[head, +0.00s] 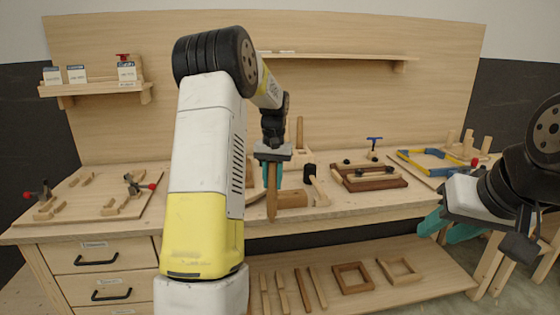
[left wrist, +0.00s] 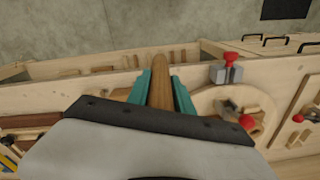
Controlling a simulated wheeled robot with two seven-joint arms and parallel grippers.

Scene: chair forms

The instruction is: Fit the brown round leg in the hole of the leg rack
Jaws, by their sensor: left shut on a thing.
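My left gripper (head: 272,170) is shut on the brown round leg (head: 272,205) and holds it upright, pointing down, in front of the workbench edge. In the left wrist view the leg (left wrist: 161,82) sticks out between the two teal fingers. A light wooden block with an upright peg (head: 299,131) stands on the bench just behind my left gripper; it may be the leg rack, but it is partly hidden and no hole can be made out. My right gripper (head: 446,229) is empty at the right, its teal fingers apart.
The bench (head: 400,205) holds a mallet (head: 317,186), a dark wooden frame piece (head: 370,178), a blue and yellow frame clamp (head: 432,162) and red-knobbed clamps (head: 137,184) at the left. A lower shelf (head: 440,272) carries loose sticks and frames. My left arm hides part of the bench.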

